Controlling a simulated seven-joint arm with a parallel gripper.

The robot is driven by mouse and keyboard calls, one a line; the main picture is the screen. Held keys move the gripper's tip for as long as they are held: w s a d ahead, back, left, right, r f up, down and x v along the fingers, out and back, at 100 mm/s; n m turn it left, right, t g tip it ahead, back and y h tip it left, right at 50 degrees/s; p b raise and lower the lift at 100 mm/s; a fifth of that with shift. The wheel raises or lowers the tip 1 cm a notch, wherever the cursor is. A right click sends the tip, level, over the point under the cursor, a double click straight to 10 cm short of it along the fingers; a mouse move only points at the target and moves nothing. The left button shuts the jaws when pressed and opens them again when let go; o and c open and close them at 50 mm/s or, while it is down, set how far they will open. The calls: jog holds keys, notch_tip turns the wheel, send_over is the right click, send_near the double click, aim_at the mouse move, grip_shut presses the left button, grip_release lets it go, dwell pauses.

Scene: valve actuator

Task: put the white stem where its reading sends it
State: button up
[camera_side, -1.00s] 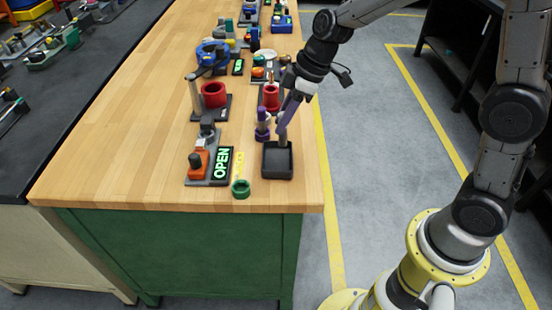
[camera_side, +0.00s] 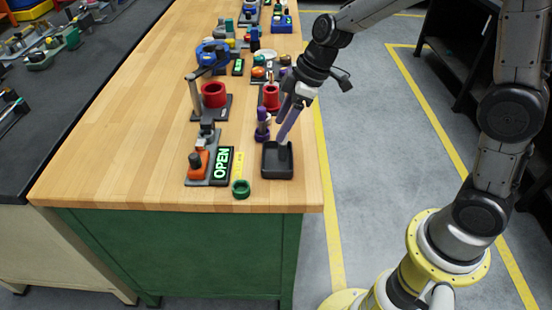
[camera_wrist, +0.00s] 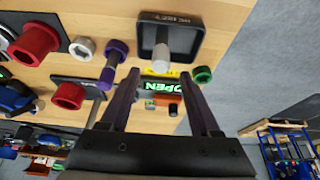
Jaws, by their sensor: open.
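The white stem (camera_wrist: 160,58) stands in the black tray (camera_wrist: 146,31) in the wrist view, with its end facing the camera. In the side view the gripper (camera_side: 283,132) is just above the tray. A lit green OPEN display (camera_side: 222,165) stands left of the tray. The tray's lettering is not fully readable.
A purple post (camera_side: 262,124) stands close behind the tray. A red cylinder (camera_side: 271,97) and a red cup (camera_side: 213,95) are farther back. A green ring (camera_side: 240,188) lies in front, near an orange valve part (camera_side: 198,161). The bench's left side is clear.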

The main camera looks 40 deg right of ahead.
jog(key=v, duration=1.3)
jog(key=shift+r, duration=0.3)
jog(key=shift+s+d, duration=0.15)
jog(key=s+r+m+t+h, duration=0.1)
jog(key=s+r+t, duration=0.15)
jog(key=s, duration=0.95)
jog(key=s+d+f+m+h, duration=0.2)
jog(key=s+d+f+m, duration=0.2)
jog(key=s+f+m, duration=0.2)
jog(key=s+m, duration=0.2)
jog(key=shift+s, duration=0.35)
